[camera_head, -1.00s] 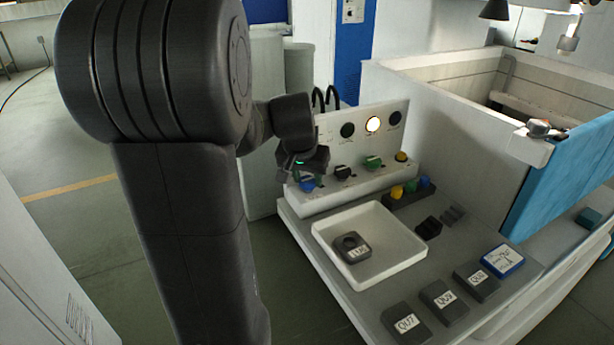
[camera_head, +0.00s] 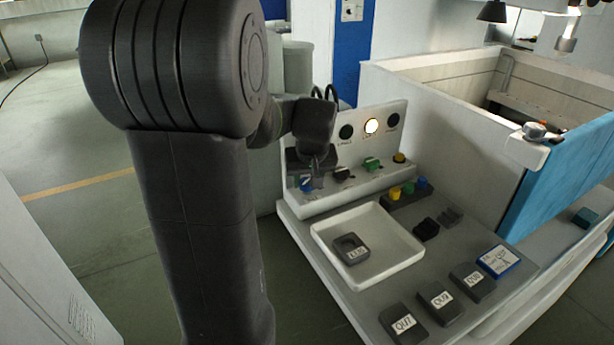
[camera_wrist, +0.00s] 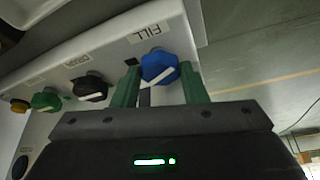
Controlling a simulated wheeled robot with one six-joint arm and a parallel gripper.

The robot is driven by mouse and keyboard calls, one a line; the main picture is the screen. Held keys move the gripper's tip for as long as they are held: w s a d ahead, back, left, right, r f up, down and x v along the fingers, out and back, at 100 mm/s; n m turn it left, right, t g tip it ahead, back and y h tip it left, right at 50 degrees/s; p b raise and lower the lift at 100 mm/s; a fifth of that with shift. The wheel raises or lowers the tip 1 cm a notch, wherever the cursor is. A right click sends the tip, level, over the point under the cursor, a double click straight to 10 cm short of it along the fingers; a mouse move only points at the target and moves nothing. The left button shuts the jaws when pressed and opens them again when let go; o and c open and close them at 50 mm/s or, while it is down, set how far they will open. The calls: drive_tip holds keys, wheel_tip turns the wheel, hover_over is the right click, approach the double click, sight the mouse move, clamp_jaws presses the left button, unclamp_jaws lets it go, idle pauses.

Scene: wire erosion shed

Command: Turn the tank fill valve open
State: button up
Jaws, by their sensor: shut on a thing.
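The tank fill valve is a blue knob (camera_wrist: 160,68) with a white pointer bar, beside the label FILL (camera_wrist: 145,33) in the wrist view. My gripper (camera_wrist: 161,84) has its two green fingers on either side of the knob and is shut on it. In the head view the blue knob (camera_head: 306,185) is at the left end of the white control panel, and my gripper (camera_head: 314,172) is right over it, partly hiding it. The pointer bar lies slantwise across the knob in the wrist view.
A black knob (camera_head: 342,174), a green knob (camera_head: 371,164) and a yellow button (camera_head: 399,158) sit to the right on the same panel. Above them a round lamp (camera_head: 371,126) glows. A white tray (camera_head: 408,249) holds a grey labelled block (camera_head: 351,248). Several labelled blocks lie in front.

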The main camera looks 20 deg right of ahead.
drive_tip(key=n+y, duration=0.1)
drive_tip(key=n, duration=0.1)
drive_tip(key=n+b, duration=0.1)
drive_tip(key=n, duration=0.1)
drive_tip(key=n+y, duration=0.1)
drive_tip(key=n, duration=0.1)
drive_tip(key=shift+d+y, duration=0.3)
drive_tip(key=n+y, duration=0.1)
drive_tip(key=n, duration=0.2)
drive_tip(key=n+g, duration=0.1)
drive_tip(key=n, duration=0.2)
drive_tip(key=shift+w+d+y+b, duration=0.15)
drive_tip(key=shift+y+b, duration=0.15)
drive_tip(key=shift+y, duration=0.1)
drive_tip(key=shift+n, duration=0.3)
drive_tip(key=o, duration=0.7)
drive_tip(key=v, duration=1.4)
drive_tip(key=shift+w, duration=0.2)
drive_tip(key=shift+f, duration=0.2)
